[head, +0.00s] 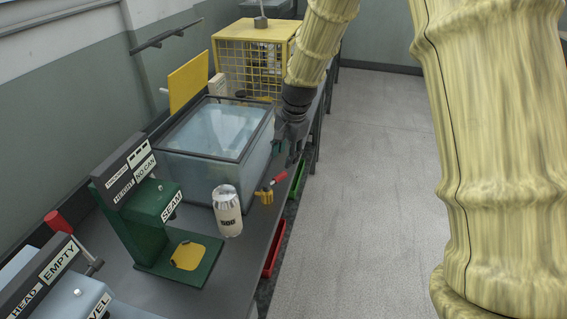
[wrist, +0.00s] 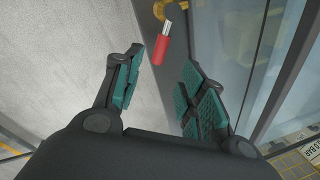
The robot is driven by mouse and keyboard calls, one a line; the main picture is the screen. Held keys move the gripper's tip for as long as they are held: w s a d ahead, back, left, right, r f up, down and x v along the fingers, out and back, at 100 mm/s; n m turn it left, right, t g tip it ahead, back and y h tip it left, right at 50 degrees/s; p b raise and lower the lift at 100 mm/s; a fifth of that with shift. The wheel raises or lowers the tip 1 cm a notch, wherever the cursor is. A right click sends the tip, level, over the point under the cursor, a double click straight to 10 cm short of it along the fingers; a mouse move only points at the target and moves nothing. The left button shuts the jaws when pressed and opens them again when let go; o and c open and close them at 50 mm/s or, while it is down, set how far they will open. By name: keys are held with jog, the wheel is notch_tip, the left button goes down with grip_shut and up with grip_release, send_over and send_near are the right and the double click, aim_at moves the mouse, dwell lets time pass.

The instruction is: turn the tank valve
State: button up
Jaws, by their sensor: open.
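The tank (head: 185,170) is a clear box with a dark rim, holding bluish liquid, on the bench in the head view. Its valve has a brass body (head: 264,197) low at the tank's near right corner and a red lever handle (head: 279,178) pointing to the right and away. My gripper (head: 284,148) is beside the tank's right side, beyond the valve. In the wrist view my gripper (wrist: 160,75) is open and empty. The red handle (wrist: 160,51) shows ahead of the gap between the fingers, apart from both. Part of the brass body (wrist: 176,10) is cut off at the top edge.
A can (head: 227,211) stands just in front of the tank, left of the valve. A green seamer (head: 150,225) stands nearer. A yellow cage (head: 255,60) is behind the tank. Red (head: 273,250) and green (head: 298,180) bins hang along the bench edge. The floor at right is clear.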

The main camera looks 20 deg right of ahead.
jog(key=shift+s+d+r, duration=0.1)
jog(key=shift+s+r, duration=0.05)
jog(key=shift+r, duration=0.5)
jog(key=shift+s+r, duration=0.1)
jog(key=shift+r, duration=0.55)
dwell(6.7)
